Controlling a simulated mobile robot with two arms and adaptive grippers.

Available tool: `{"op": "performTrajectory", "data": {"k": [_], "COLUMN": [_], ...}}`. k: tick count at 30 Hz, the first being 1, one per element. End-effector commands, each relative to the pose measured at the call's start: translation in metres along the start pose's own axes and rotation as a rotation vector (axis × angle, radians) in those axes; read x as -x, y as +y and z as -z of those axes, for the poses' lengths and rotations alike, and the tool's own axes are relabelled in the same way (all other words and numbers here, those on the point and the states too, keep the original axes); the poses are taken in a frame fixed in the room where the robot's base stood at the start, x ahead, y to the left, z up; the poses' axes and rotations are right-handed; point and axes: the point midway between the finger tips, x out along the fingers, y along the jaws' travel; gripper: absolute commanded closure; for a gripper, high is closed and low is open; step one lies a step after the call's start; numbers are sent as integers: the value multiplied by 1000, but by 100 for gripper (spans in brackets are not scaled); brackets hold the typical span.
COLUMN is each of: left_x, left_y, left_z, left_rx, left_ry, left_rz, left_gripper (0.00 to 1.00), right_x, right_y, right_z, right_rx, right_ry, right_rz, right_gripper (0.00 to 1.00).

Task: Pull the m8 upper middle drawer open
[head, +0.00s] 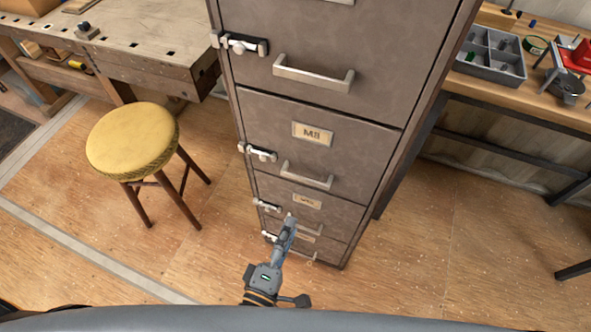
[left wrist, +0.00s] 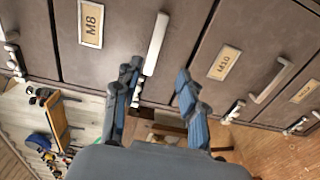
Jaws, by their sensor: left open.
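The grey-brown cabinet holds a stack of drawers, all looking shut. The M8 drawer (head: 270,125) is the second large front from the top in the head view, with its label (head: 312,133) and a pale bar handle (head: 307,176). In the left wrist view the M8 label (left wrist: 91,22) and the handle (left wrist: 156,44) show at the top. My left gripper (head: 289,217) is open and empty, below the M8 handle in the head view. In the wrist view its fingers (left wrist: 158,75) are spread, with the handle's lower end beside the left finger. Contact cannot be told. My right gripper is out of view.
Small latches (head: 261,153) run down the cabinet's left edge. A yellow stool (head: 132,140) and a wooden workbench (head: 140,60) stand to the left. A bench with a grey bin (head: 490,55) stands to the right. Wooden floor is clear before the cabinet.

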Motion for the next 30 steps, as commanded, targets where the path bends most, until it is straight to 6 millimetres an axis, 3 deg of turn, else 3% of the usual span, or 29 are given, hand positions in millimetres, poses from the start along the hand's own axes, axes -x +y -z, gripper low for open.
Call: {"op": "performTrajectory", "data": {"k": [5, 9, 21, 30], "left_x": [-15, -42, -120, -138], "left_y": [6, 7, 6, 5], "left_z": [0, 1, 0, 0], "left_rx": [15, 13, 11, 10], "left_ry": [6, 6, 4, 3], "left_rz": [-13, -14, -10, -7], "left_gripper": [58, 58, 58, 58], "right_x": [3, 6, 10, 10], "right_y": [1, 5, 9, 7], "right_z": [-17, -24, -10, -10], "right_rx": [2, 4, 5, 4], "right_ry": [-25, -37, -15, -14], "right_rz": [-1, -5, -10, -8], "right_gripper": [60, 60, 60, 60]}}
